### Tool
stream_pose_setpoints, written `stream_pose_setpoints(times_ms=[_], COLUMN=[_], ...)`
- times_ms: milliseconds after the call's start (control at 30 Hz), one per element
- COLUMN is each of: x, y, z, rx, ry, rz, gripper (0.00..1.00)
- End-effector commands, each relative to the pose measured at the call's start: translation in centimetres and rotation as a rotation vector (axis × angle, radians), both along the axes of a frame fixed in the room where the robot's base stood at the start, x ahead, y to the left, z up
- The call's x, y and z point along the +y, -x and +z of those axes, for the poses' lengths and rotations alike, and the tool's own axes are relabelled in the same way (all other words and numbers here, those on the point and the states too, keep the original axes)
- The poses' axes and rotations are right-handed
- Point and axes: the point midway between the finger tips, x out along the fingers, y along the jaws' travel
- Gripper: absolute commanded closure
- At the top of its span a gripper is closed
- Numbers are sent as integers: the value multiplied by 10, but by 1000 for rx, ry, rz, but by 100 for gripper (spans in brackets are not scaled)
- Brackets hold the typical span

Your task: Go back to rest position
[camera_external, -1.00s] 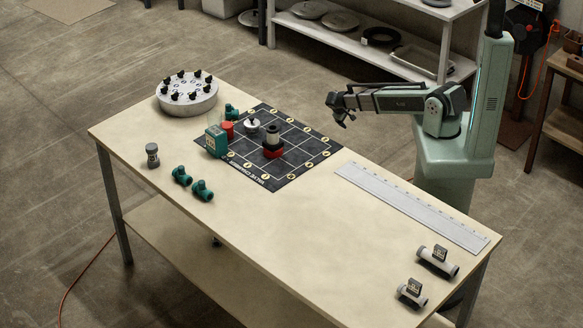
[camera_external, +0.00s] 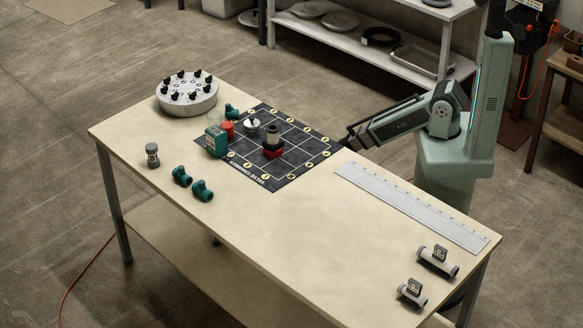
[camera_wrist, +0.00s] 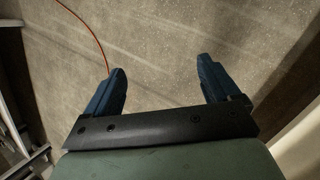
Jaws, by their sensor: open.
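My gripper (camera_wrist: 160,85) is open and empty in the wrist view, its two blue fingers wide apart.
A black gridded mat (camera_external: 306,157) on the table (camera_external: 250,240) carries a dark and red stacked part (camera_external: 273,143). The table's front middle is free.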

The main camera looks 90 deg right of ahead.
Motion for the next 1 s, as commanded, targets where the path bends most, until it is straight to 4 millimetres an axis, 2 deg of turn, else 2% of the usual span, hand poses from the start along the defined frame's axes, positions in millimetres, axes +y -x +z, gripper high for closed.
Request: stream_pose_setpoints(times_ms=[33,200,400,500,700,1000], x=[23,86,149,172,199,200], y=[10,38,81,101,127,128], z=[-3,-12,-17,-17,-16,-16], rx=[17,69,140,172,214,216], ry=[-29,-126,-229,-271,-321,-323], rz=[23,86,153,178,209,209], gripper=[11,11,11,11,11,11])
